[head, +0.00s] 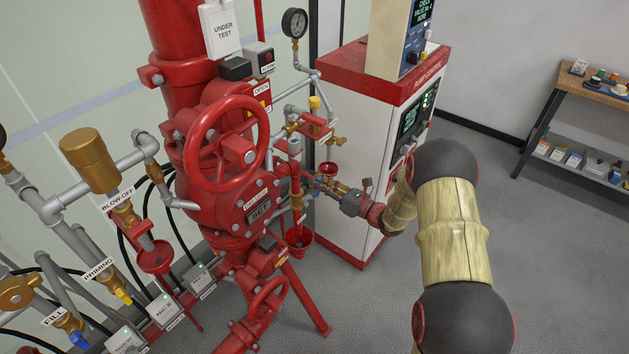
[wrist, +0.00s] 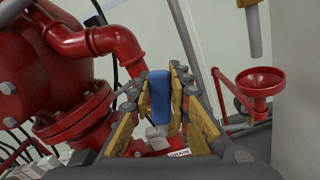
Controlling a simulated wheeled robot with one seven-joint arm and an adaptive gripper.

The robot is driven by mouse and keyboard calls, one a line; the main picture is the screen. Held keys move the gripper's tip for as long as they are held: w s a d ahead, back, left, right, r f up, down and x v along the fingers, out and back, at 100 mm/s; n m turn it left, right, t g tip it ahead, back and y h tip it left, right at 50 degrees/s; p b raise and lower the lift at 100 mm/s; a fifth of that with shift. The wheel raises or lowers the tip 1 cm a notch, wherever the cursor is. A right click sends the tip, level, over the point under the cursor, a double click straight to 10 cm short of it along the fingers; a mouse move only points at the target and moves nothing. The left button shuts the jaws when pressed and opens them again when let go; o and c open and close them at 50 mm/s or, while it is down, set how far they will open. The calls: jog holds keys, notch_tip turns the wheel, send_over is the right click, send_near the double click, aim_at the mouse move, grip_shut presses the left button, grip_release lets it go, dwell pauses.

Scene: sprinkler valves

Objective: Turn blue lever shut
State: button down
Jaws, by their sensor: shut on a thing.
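In the wrist view a blue lever (wrist: 159,100) stands between the two fingers of my gripper (wrist: 162,92). The fingers are shut on it, one on each side, and its upper end shows between the fingertips. In the head view my gripper (head: 318,187) is small and reaches in from the right, at the pipework beside the large red valve body. The lever's base and the valve under it are mostly hidden by the fingers. Another blue lever (head: 79,338) is on the FILL valve at the lower left of the head view, far from my gripper.
A red handwheel (head: 221,143) and red valve body stand left of my gripper. Red drain funnels (head: 299,238) hang close by; one funnel (wrist: 262,84) is right of the fingers in the wrist view. The red-and-white pump control cabinet (head: 360,150) stands behind my arm. Open grey floor lies to the right.

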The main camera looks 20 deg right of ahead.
jog(key=w+d+f+m+p, duration=0.4)
jog(key=f+m, duration=0.5)
jog(key=m, duration=0.5)
jog(key=shift+d+f, duration=0.25)
jog(key=shift+d, duration=0.45)
jog(key=shift+s, duration=0.1)
jog(key=c, duration=1.9)
grip_release()
jog(key=shift+f, duration=0.1)
jog(key=shift+o, duration=1.3)
